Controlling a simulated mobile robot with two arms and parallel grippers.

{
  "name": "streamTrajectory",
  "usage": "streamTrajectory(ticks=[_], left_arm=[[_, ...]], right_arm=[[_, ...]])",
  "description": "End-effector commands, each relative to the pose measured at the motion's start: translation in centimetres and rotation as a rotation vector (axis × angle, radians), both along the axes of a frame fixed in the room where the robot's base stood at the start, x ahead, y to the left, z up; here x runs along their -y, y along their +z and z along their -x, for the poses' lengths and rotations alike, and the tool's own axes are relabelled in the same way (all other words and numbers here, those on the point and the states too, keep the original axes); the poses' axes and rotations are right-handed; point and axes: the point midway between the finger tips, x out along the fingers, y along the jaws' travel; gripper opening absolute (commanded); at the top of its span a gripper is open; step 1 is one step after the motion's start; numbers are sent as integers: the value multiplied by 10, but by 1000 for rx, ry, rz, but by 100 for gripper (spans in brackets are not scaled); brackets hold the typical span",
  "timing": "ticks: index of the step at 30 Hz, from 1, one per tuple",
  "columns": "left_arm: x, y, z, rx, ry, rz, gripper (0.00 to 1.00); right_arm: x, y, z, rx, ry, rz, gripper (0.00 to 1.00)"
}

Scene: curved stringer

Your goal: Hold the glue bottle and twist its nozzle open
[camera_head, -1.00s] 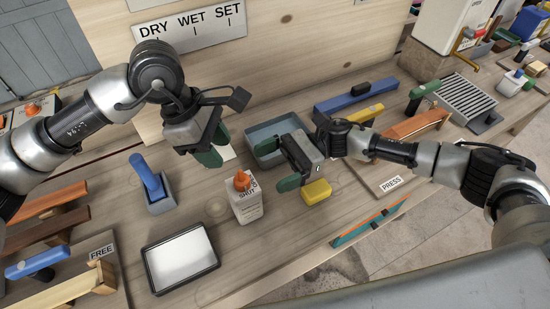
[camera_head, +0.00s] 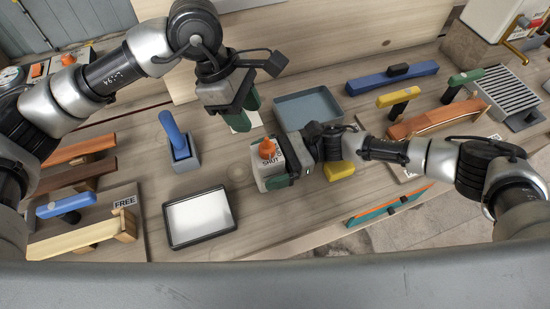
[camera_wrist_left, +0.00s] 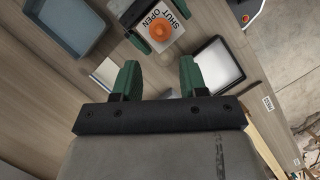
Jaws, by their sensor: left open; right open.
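The glue bottle (camera_head: 265,172) is white with an orange nozzle (camera_head: 267,149) and stands upright on the bench. In the left wrist view the nozzle (camera_wrist_left: 159,32) sits beside a label reading SHUT and OPEN. My right gripper (camera_head: 277,168) is open at the bottle's right side, with a green finger at its front; its far finger is mostly hidden, and I cannot tell whether it touches. My left gripper (camera_head: 243,112) is open and empty, above and behind the bottle. Its green fingers also show in the left wrist view (camera_wrist_left: 160,80), pointing towards the bottle.
A grey tray (camera_head: 340,95) lies behind the bottle and a framed white pad (camera_head: 233,226) in front left. A blue-handled tool (camera_head: 172,133) stands to the left. A yellow block (camera_head: 340,171) lies beside my right gripper. Clamps and wood pieces stand at the far left.

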Motion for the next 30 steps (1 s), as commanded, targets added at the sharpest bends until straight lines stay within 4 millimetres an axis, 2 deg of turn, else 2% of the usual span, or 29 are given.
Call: streamTrajectory(ticks=[5, 18, 19, 23, 30], left_arm=[[0, 0, 0, 0, 0, 0, 43], [0, 0, 0, 0, 0, 0, 43], [0, 0, 0, 0, 0, 0, 44], [5, 4, 1, 22, -49, -21, 62], [30, 23, 9, 152, -383, -198, 62]], right_arm=[[0, 0, 0, 0, 0, 0, 96], [0, 0, 0, 0, 0, 0, 30], [0, 0, 0, 0, 0, 0, 28], [0, 0, 0, 0, 0, 0, 28], [0, 0, 0, 0, 0, 0, 28]])
